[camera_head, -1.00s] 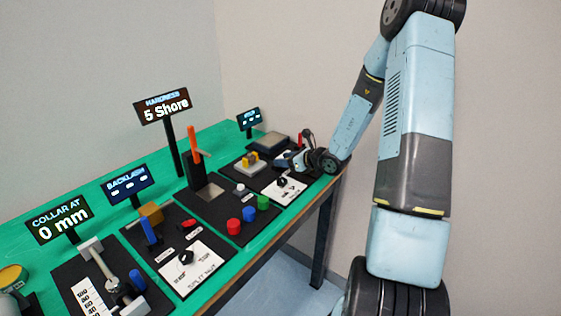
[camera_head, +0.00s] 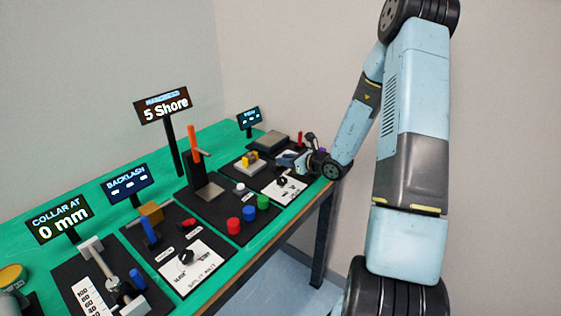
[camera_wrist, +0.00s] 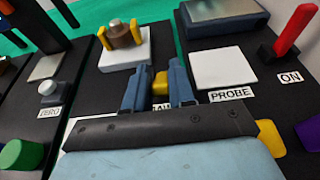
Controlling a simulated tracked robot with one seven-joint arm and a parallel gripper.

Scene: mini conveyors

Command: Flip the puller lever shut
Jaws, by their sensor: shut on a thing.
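My gripper (camera_wrist: 158,88) is shut on a yellow piece (camera_wrist: 160,84) that shows between its two blue-grey fingers in the wrist view. The label under it is mostly covered by the gripper, so I cannot read it fully or confirm that this is the puller lever. A red lever (camera_wrist: 295,32) stands tilted beside an ON label at the upper right, apart from my fingers. In the head view, my gripper (camera_head: 297,162) is low over the far-right panel, and the red lever (camera_head: 300,138) shows just behind it.
A white block with a brown and yellow part (camera_wrist: 124,45) stands left of my fingers. A white PROBE pad (camera_wrist: 223,69) and a grey plate (camera_wrist: 222,14) lie to the right. A green knob (camera_wrist: 22,155) is at lower left, and a purple part (camera_wrist: 308,133) at lower right.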

